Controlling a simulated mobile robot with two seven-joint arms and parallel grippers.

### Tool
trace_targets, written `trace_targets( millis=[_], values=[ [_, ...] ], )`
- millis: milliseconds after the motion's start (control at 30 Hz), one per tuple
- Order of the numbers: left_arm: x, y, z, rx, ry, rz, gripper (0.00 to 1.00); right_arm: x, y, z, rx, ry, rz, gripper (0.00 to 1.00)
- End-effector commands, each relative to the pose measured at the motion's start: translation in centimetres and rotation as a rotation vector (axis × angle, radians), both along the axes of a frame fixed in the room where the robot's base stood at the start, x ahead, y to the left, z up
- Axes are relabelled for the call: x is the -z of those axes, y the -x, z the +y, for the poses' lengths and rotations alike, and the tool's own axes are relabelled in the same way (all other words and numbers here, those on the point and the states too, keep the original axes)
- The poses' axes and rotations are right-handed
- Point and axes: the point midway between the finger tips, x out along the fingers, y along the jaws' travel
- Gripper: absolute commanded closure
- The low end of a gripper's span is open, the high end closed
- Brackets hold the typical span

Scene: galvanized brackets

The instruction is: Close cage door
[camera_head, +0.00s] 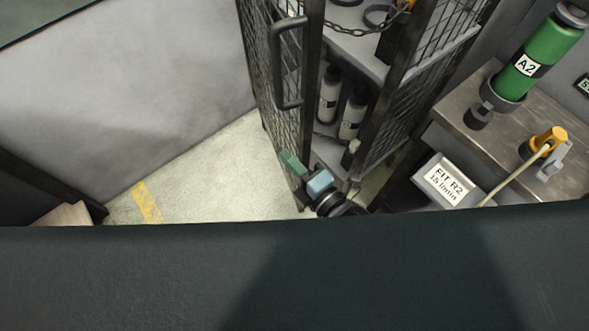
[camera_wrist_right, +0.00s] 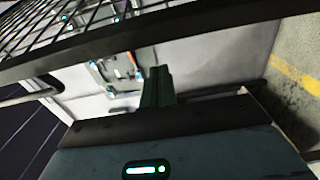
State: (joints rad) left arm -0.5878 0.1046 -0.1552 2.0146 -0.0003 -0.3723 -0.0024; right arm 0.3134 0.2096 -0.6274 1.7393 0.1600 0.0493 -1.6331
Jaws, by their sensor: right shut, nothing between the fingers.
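The cage door (camera_head: 262,72) is a dark-framed wire mesh panel, standing open at the upper middle of the head view. It carries a grey bar handle (camera_head: 277,65). The cage interior shows between the door and the mesh side wall (camera_head: 432,50). My right gripper (camera_head: 291,161) is shut and empty, low by the door's bottom edge; I cannot tell if it touches. In the right wrist view its fingers (camera_wrist_right: 156,86) are together, below a dark frame bar (camera_wrist_right: 150,35) and mesh. A grey bar (camera_wrist_right: 28,99) shows at left there. My left gripper is not in view.
Inside the cage are a shelf (camera_head: 352,48), a chain (camera_head: 352,27) and bottles (camera_head: 329,95). At right, a metal bench (camera_head: 462,105) holds a green A2 cylinder (camera_head: 535,58). A "FIT R2" sign (camera_head: 443,180) is beside it. Open floor (camera_head: 205,175) lies left of the door.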

Motion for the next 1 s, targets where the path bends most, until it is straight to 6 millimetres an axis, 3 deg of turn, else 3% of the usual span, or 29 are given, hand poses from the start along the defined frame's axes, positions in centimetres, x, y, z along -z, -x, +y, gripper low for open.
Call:
trace_targets(
  millis=[233,733,867,1000],
  values=[
    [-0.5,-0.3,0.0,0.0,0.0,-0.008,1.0,-0.2,-0.7,-2.2,-0.001,0.0,-0.003,1.0],
    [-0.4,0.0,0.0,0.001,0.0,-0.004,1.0,-0.1,-0.9,-3.0,0.0,0.0,-0.001,1.0],
    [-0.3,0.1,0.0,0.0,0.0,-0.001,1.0,0.1,-1.6,-4.9,0.0,0.005,-0.004,1.0],
    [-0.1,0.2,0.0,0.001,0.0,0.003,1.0,0.2,-2.8,-8.3,0.0,0.008,-0.003,1.0]
  ],
)
